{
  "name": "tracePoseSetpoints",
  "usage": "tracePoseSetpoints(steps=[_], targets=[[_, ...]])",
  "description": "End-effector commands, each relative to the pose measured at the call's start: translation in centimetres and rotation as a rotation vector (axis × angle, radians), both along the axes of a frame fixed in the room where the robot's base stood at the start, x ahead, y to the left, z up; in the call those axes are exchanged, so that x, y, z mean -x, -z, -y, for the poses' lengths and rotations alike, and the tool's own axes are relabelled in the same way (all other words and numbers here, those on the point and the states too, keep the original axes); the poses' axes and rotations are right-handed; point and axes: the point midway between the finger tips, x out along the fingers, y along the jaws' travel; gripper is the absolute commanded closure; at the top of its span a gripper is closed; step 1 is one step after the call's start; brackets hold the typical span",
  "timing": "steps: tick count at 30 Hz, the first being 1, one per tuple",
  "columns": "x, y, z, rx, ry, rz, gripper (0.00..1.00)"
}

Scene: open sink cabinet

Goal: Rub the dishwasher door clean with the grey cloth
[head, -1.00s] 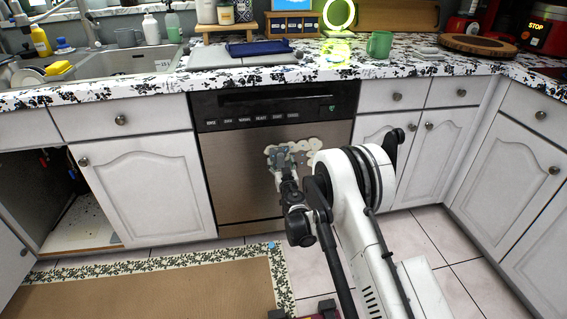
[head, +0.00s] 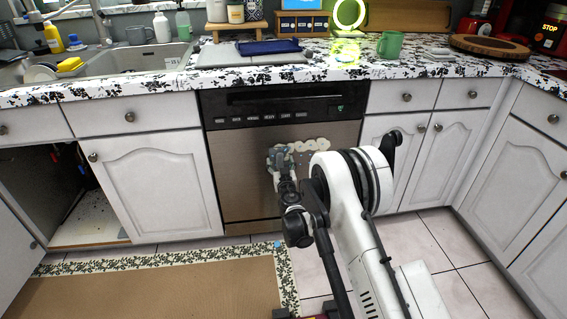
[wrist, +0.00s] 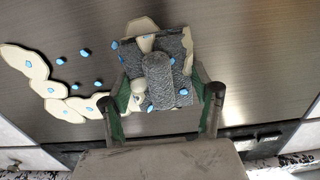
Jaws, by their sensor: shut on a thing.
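The dishwasher door (head: 238,180) is closed, with a brushed-metal front under a black control strip. My gripper (head: 284,180) is in front of its upper middle. In the wrist view my gripper (wrist: 160,108) has its fingers on either side of the folded grey cloth (wrist: 172,70) and is shut on it. The cloth (head: 277,157) is at the door's face; I cannot tell whether it presses on it. Cream stains (wrist: 66,107) with blue specks run in a chain on one side of the cloth, and a bit shows past its far edge. In the head view, stains (head: 310,145) show right of the cloth.
The speckled countertop (head: 230,78) runs above the door, with a green mug (head: 390,44) and a folded blue cloth (head: 268,46) on it. An open sink cabinet (head: 80,225) is at the left. A brown mat (head: 150,290) lies on the floor.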

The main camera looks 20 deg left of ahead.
Motion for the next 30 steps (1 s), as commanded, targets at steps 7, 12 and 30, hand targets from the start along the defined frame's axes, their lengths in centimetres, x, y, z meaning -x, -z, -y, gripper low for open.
tracePoseSetpoints(steps=[7,12,30], targets=[[0.2,0.0,-0.3,0.000,0.000,0.000,0.61],[0.4,0.0,-0.7,0.000,-0.001,0.000,0.61],[1.3,0.0,-2.4,-0.001,-0.001,0.000,0.61]])
